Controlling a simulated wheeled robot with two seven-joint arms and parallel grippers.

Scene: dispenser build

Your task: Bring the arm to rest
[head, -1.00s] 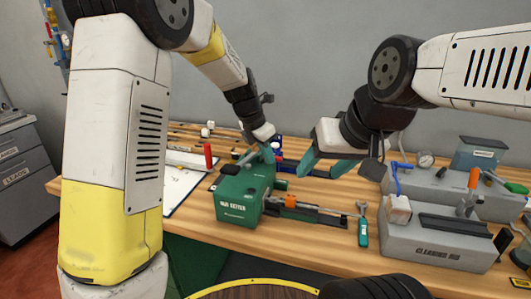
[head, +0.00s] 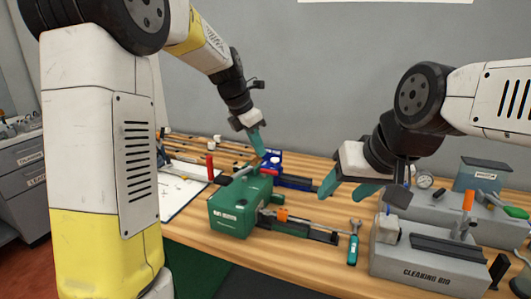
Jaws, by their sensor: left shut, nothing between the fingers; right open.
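My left gripper (head: 257,142) points down above the back of the green dispenser box (head: 238,208). Its teal fingers are shut with nothing between them, apart from the box in this view. My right gripper (head: 346,190) is open and empty, with its teal fingers spread above the table to the right of the green box. A dark rail with an orange part (head: 283,215) extends to the right from the green box. The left arm's upper links fill the left of the view.
A red upright item (head: 210,167) stands by the sheet. Grey drawers (head: 22,180) are at far left.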

